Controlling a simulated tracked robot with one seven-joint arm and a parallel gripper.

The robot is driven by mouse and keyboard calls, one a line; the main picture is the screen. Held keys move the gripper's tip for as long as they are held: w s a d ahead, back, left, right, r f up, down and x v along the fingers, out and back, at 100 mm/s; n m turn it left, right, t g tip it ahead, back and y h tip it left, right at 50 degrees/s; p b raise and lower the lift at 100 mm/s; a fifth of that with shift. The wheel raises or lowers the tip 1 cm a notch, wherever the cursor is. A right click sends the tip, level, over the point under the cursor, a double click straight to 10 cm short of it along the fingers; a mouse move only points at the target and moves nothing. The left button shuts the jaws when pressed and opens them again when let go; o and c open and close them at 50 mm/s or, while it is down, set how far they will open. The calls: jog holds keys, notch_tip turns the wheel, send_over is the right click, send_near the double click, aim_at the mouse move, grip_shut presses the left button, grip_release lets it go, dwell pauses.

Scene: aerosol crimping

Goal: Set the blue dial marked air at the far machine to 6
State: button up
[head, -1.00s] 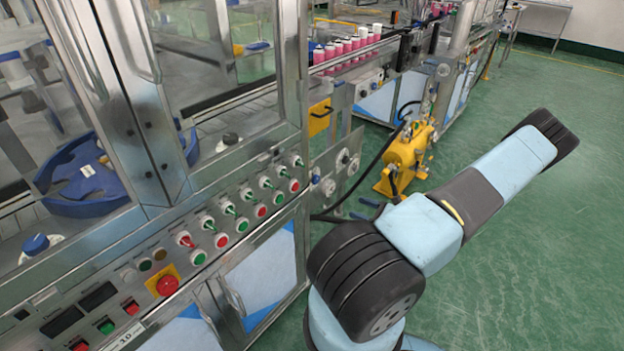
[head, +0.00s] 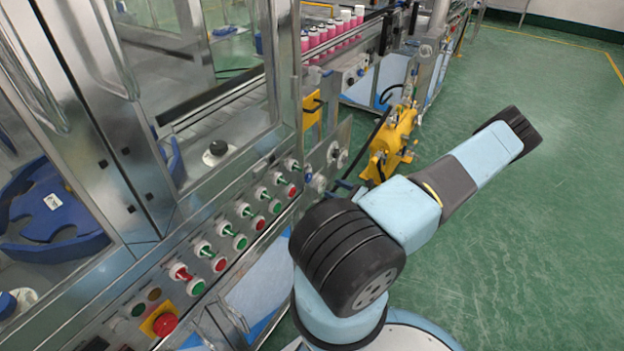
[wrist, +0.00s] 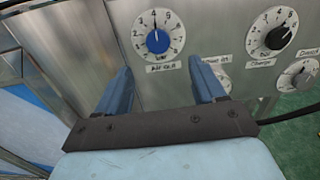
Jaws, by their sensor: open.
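The blue dial (wrist: 158,41) is at top centre in the wrist view, on a white numbered scale on a metal panel (wrist: 205,20). The label below it appears to start with "Air". Its pointer seems to be up near the 4; the exact reading is hard to tell. My gripper (wrist: 163,76) is open and empty, its two blue fingers below the dial, one to each side and apart from it.
A black dial (wrist: 272,39) and a pale dial (wrist: 297,76) sit to the right on the panel. Another dial is partly hidden behind the right finger. A yellow machine (head: 390,145) stands beyond the panel. Green floor (head: 530,230) is open at right.

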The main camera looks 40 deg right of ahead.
aim_at(310, 178)
jog(key=x, duration=1)
jog(key=shift+w+a, duration=0.2)
jog(key=shift+c, duration=0.4)
jog(key=c, duration=0.9)
jog(key=shift+d, duration=0.25)
jog(key=shift+c, duration=0.4)
jog(key=shift+a, duration=0.15)
